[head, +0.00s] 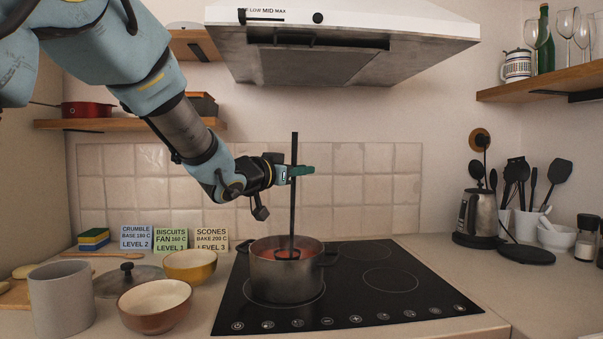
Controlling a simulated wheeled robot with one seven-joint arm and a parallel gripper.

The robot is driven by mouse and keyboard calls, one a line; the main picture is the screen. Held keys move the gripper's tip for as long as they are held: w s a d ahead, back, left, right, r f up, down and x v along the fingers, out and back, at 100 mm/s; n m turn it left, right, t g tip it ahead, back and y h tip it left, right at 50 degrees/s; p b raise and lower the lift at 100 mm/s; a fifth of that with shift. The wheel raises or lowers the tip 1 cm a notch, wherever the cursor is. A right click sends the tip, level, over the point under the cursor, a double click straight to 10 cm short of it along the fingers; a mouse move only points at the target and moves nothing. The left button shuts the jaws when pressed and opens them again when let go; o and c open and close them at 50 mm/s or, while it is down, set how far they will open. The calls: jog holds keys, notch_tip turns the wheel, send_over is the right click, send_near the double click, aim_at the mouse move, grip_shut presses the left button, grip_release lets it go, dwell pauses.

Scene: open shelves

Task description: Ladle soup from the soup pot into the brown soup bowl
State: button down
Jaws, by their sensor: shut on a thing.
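The soup pot (287,279) is a grey metal pot on the front left of the black cooktop, with reddish soup (309,247) inside. My gripper (301,171) is above the pot and shut on the upper part of a dark ladle (294,212). The brown soup bowl (156,317) sits on the counter left of the cooktop, brown outside and cream inside. It looks empty.
A yellow bowl (190,265), a pot lid (128,279) and a grey cylinder (62,302) stand near the brown bowl. Recipe cards (171,239) lean behind. The range hood (343,45) hangs above. A kettle (475,217) stands at right.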

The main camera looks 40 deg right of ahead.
aim_at(293, 135)
notch_tip(293, 135, up, 8)
jog(key=p, duration=0.5)
jog(key=shift+p, duration=0.35)
